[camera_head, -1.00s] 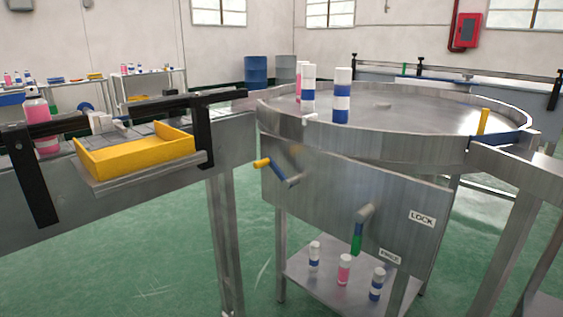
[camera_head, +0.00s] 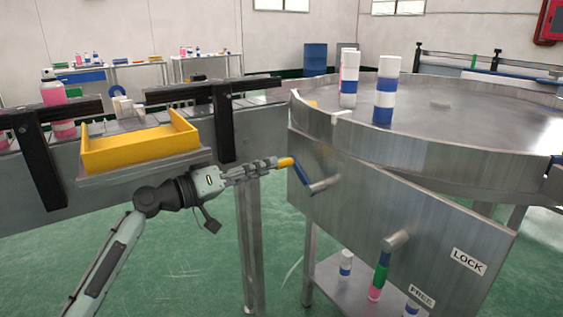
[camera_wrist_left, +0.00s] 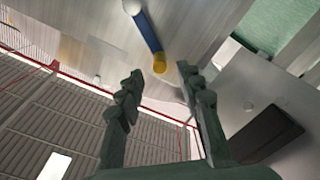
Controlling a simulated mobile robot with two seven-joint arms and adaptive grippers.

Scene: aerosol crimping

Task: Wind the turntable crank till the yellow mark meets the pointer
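The turntable (camera_head: 440,112) is a round steel table with a raised rim. Its crank has a blue arm (camera_head: 301,174) and a yellow handle (camera_head: 286,162) on the left of the front panel; the yellow handle also shows in the left wrist view (camera_wrist_left: 160,64). My left gripper (camera_head: 272,164) is at the yellow handle; in the left wrist view its fingers (camera_wrist_left: 160,72) are apart, with the handle end between or just beyond the tips. A small white piece (camera_head: 342,114) on the rim may be the pointer. A small yellow patch (camera_head: 312,103) shows near it. My right gripper is out of view.
White-and-blue cans (camera_head: 385,92) stand on the turntable. A green-handled lever (camera_head: 381,277) hangs below the crank, near LOCK (camera_head: 467,262) and FREE (camera_head: 422,297) plates. A yellow tray (camera_head: 135,150) sits close above my left arm, beside the conveyor. Cans stand on the lower shelf.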

